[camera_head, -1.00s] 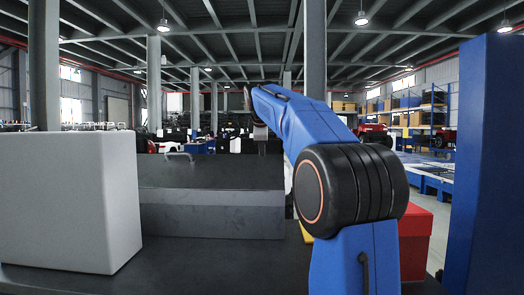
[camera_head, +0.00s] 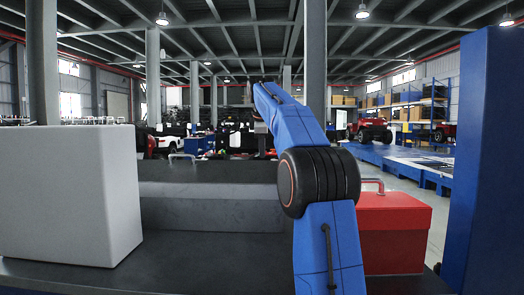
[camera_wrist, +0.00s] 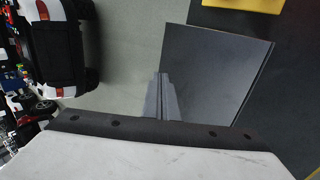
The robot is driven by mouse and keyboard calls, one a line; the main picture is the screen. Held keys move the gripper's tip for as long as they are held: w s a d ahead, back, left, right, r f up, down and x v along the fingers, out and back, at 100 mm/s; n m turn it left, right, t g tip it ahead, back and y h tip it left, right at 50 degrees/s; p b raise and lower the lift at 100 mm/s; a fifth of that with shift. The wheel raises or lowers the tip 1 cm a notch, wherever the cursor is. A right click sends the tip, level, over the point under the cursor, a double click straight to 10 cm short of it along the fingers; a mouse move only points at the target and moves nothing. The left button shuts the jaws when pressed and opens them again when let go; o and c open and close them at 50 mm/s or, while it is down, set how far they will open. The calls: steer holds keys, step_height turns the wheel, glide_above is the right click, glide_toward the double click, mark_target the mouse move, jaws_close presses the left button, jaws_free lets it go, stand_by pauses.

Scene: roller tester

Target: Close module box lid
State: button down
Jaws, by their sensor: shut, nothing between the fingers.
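The module box (camera_head: 210,216) is a dark grey box on the dark bench in the head view. In the wrist view a grey panel (camera_wrist: 222,75), which looks like the lid, lies beside and beyond the fingers. My gripper (camera_wrist: 160,78) is shut and empty, its tips over the panel's left edge; I cannot tell whether they touch it.
A large light grey block (camera_head: 68,195) stands left of the box. A red toolbox (camera_head: 397,228) with a handle is at the right beside my arm. A yellow item (camera_wrist: 245,4) shows at the wrist view's top. A blue post (camera_head: 487,150) rises at far right.

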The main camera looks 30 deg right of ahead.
stand_by(0.7)
steer(key=v, duration=1.7)
steer(key=shift+s+r, duration=0.1)
steer(key=shift+s, duration=0.05)
steer(key=shift+a, duration=0.1)
